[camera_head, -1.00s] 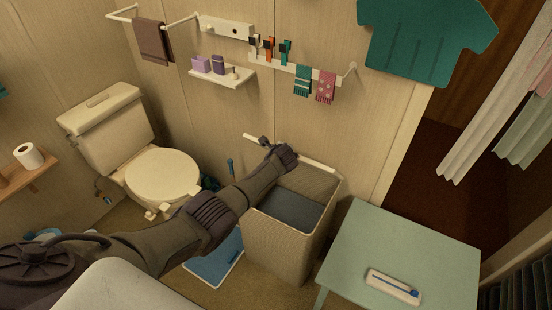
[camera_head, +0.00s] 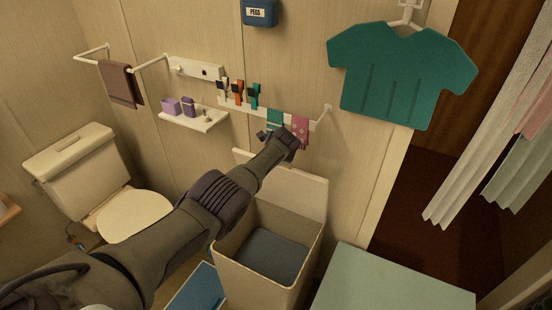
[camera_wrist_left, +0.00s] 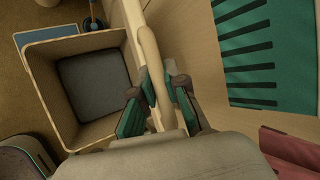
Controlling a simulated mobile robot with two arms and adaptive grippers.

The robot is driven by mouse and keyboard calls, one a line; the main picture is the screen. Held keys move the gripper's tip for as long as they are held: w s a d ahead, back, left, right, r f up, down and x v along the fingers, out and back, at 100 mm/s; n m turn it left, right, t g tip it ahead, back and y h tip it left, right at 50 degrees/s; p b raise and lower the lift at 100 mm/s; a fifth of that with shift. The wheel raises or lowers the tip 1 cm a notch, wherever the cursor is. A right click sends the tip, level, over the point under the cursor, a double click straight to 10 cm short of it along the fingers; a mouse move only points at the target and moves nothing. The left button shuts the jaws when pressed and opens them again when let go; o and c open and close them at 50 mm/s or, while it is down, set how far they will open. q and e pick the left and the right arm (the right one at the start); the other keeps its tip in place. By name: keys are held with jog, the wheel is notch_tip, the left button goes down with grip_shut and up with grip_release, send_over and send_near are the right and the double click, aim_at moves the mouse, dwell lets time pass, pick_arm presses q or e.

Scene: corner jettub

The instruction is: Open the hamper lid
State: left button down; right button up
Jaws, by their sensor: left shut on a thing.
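The hamper (camera_head: 262,286) is a tall beige bin standing against the wall, with a grey inside bottom. Its lid (camera_head: 308,194) stands raised at the back, close to the wall, and the bin mouth is uncovered. The bin (camera_wrist_left: 122,48) also shows in the left wrist view, with the lid (camera_wrist_left: 148,50) seen nearly edge-on. My left gripper (camera_head: 274,141) is at the lid's upper edge. In the wrist view its fingers (camera_wrist_left: 158,97) are shut on that edge, one on each side. The right gripper is not in view.
A pale green table (camera_head: 400,285) stands right of the hamper. A toilet (camera_head: 130,217) is to the left, and a blue scale (camera_head: 197,289) lies on the floor. A rail with small teal (camera_head: 273,120) and pink towels (camera_head: 301,131) hangs just behind the lid.

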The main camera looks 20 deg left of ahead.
pick_arm(q)
jog(key=c, duration=1.5)
grip_release()
jog(key=shift+o, duration=1.6)
jog(key=shift+s+d+r, duration=0.3)
jog(key=shift+r, duration=0.25)
jog(key=v, duration=1)
jog(key=shift+s+r, duration=0.15)
jog(key=shift+s, duration=0.15)
jog(key=shift+d, duration=0.1)
